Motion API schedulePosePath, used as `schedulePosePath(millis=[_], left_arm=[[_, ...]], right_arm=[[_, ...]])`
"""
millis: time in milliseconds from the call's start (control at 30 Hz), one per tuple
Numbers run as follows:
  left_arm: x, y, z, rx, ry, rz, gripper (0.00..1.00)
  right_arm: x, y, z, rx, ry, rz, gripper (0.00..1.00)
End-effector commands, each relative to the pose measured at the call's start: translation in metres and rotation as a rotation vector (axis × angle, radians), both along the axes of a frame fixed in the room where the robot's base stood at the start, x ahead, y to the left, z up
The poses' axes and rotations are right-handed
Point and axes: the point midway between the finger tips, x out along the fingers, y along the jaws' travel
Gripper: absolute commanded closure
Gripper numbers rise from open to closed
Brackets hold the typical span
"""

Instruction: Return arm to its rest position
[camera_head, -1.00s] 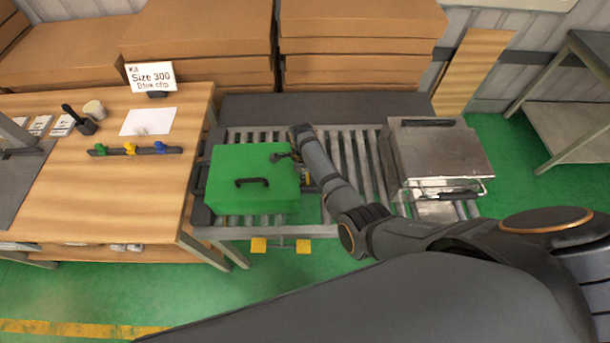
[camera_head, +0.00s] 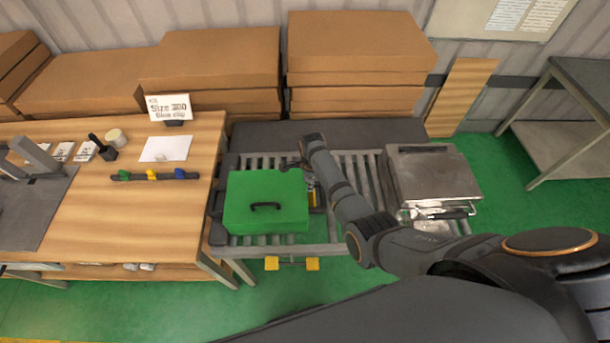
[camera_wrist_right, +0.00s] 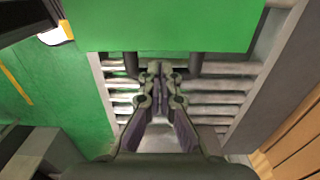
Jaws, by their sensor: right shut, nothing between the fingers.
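My right arm reaches in from the right over the roller table. Its gripper (camera_head: 287,165) is at the far edge of a green case (camera_head: 245,190), which has a dark handle on top. In the right wrist view the two fingers of the gripper (camera_wrist_right: 160,69) are together with nothing between them. The green case (camera_wrist_right: 175,22) fills the top of that view, just beyond the fingertips. I cannot tell whether they touch it. My left gripper is not in view.
The roller table (camera_head: 352,170) also carries a silver metal case (camera_head: 432,177) on the right. A wooden bench (camera_head: 100,222) with a sign and small items stands at left. Cardboard boxes (camera_head: 355,45) are stacked behind. A grey shelf (camera_head: 575,130) stands at right, with green floor before it.

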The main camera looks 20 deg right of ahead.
Motion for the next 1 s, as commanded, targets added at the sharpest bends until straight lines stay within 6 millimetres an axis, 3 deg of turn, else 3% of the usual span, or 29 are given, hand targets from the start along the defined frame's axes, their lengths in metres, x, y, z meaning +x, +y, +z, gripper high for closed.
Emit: schedulePosePath(millis=[267,367,467,600,800,1000], left_arm=[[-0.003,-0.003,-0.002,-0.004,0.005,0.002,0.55],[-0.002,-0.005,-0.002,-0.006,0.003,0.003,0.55],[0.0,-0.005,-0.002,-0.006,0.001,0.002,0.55],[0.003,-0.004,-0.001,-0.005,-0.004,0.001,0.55],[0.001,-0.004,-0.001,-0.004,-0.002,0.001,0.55],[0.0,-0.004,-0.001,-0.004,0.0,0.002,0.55]], right_arm=[[-0.002,-0.002,-0.002,-0.002,-0.004,0.016,1.0],[-0.015,-0.013,-0.004,-0.009,-0.022,0.126,1.0],[-0.044,-0.034,0.0,-0.037,-0.06,0.367,1.0],[-0.097,-0.059,0.025,-0.109,-0.11,0.801,1.0],[-0.15,-0.071,0.068,-0.203,-0.136,1.248,1.0],[-0.186,-0.072,0.105,-0.275,-0.141,1.552,1.0]])
